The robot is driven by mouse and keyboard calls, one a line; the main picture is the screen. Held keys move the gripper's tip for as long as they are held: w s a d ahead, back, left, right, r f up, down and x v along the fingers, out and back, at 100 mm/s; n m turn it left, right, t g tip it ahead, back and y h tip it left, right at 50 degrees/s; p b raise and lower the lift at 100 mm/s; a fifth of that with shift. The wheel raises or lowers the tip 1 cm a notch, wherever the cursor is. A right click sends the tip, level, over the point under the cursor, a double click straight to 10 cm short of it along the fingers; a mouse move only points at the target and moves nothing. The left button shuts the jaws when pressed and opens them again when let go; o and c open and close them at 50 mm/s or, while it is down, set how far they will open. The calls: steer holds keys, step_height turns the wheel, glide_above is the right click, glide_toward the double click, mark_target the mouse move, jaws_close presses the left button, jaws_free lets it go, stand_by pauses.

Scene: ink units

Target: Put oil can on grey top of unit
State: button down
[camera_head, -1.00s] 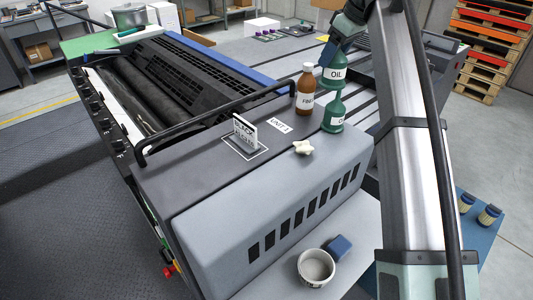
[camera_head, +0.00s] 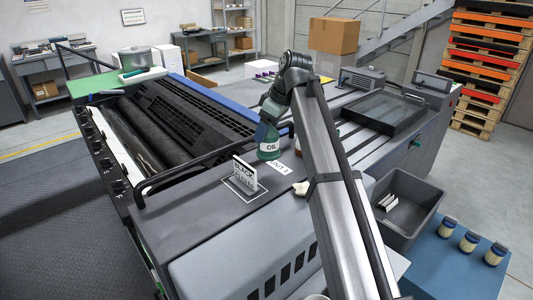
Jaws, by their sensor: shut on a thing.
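A green oil can (camera_head: 269,147) with a white OIL label is in my gripper (camera_head: 267,128). My gripper is shut on its upper part, and the can is upright. It is by the far edge of the unit's grey top (camera_head: 190,190), just behind the UNIT 1 label (camera_head: 279,168). I cannot tell whether its base touches the top. A brown bottle (camera_head: 298,146) is just right of the can, mostly hidden by my arm. The second green can seen earlier is hidden now.
A pale knob-like piece (camera_head: 310,188) is partly behind my arm. A black rail (camera_head: 190,165) runs along the roller side. The top's left part is clear. A grey bin (camera_head: 408,205) stands right.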

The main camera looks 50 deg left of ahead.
mark_target(267, 146)
steer(key=shift+f, duration=2.95)
steer(key=shift+f, duration=0.1)
steer(key=shift+c, duration=0.9)
jaws_free()
steer(key=v, duration=1.2)
steer(key=shift+w, duration=0.1)
